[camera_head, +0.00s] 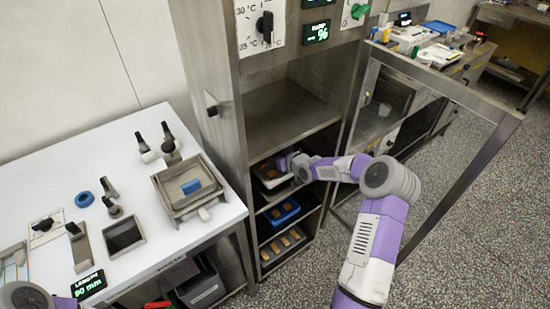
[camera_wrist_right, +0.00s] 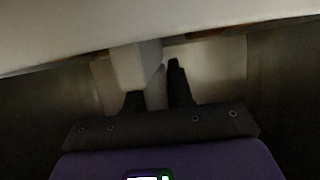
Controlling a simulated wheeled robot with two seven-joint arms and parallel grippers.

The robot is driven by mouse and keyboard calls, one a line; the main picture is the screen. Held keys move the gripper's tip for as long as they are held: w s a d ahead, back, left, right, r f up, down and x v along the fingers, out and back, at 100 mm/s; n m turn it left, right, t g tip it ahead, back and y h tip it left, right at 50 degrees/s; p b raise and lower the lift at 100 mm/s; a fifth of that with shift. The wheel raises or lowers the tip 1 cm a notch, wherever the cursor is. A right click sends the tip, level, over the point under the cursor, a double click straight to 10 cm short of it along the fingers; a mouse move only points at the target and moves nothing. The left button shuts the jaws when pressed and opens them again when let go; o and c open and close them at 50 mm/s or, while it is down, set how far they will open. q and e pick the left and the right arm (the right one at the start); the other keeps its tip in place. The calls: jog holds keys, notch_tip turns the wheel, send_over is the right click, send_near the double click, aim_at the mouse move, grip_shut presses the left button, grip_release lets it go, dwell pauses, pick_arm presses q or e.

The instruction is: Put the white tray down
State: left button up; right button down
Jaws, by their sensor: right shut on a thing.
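The white tray (camera_head: 268,183) is inside the open steel cabinet, in the upper shelf space, with brown pieces in it. My right gripper (camera_head: 287,163) reaches into the cabinet from the right and is shut on the tray's near right side. In the right wrist view the dark fingers (camera_wrist_right: 158,88) are close together at a pale block-like part (camera_wrist_right: 135,66). A broad pale surface crosses the top of that view. I cannot tell whether the tray touches the shelf under it. My left gripper is out of view; only part of that arm shows at the lower left.
Below the white tray, a blue tray (camera_head: 284,222) with brown pieces and a lower tray (camera_head: 262,257) with several tan bars sit in the cabinet. The steel cabinet wall (camera_head: 238,150) stands close on the left. A white table (camera_head: 150,250) with tools is further left.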

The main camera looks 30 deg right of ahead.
jog(key=shift+f, duration=0.95)
jog(key=shift+w+f+b, duration=0.2)
jog(key=shift+w+b, duration=0.05)
jog(key=shift+b, duration=0.1)
jog(key=shift+r, duration=0.15)
jog(key=shift+f, duration=0.2)
jog(key=c, duration=1)
grip_release()
